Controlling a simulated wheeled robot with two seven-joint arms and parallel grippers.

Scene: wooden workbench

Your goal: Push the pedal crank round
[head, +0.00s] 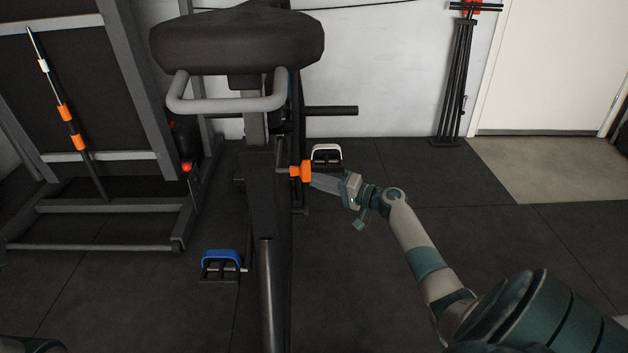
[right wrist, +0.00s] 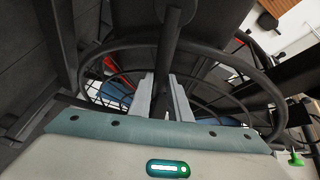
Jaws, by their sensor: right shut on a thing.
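The exercise bike (head: 262,200) stands in the middle of the head view. A blue-strapped pedal (head: 221,262) is low on its left, and a white-strapped pedal (head: 327,155) is on its right. My right gripper (head: 312,179) reaches in from the right to the bike's side, beside an orange part (head: 301,170). In the right wrist view, the fingers of this gripper (right wrist: 167,100) are shut on a dark bar (right wrist: 168,50) that looks like the pedal crank. The exact contact is partly hidden. My left gripper is out of view.
A large round wheel or guard (right wrist: 265,85) surrounds the fingers in the right wrist view. A rack (head: 110,238) stands at the left. A folded black stand (head: 457,80) leans by the door (head: 552,70). The dark floor at the right is clear.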

